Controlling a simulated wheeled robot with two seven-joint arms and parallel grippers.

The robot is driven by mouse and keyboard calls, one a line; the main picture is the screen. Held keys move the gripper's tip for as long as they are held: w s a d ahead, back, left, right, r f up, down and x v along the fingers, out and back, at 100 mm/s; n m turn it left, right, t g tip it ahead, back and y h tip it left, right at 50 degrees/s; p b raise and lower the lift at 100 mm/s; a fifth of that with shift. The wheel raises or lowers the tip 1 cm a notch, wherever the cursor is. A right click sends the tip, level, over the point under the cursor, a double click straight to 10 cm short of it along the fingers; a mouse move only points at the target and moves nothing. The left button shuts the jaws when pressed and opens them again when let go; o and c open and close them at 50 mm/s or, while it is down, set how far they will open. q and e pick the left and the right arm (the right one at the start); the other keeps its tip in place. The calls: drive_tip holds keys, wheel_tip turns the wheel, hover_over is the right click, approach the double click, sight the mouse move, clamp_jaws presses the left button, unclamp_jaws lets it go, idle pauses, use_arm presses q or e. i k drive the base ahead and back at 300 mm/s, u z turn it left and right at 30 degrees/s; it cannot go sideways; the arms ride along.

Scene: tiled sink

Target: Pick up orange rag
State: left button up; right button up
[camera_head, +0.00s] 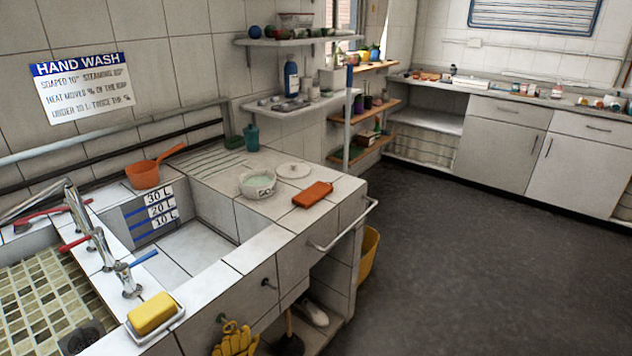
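A folded orange rag (313,194) lies flat on the tiled counter (262,222), near its right front edge. It is right of a white bowl (257,184) and just in front of a round white lid or plate (293,170). Nothing covers the rag, and it seems to touch neither of them. Neither of my grippers is in view.
A metal rail (345,226) runs along the counter edge near the rag. The sink basin (180,255) is left of it. An orange pan (150,172) stands behind the basin. A yellow sponge (152,313) lies in front. Open dark floor (470,260) lies to the right.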

sight(307, 198)
drive_tip(key=i, duration=0.65)
drive_tip(key=z, duration=1.4)
drive_tip(key=i, duration=1)
drive_tip(key=u, duration=1.25)
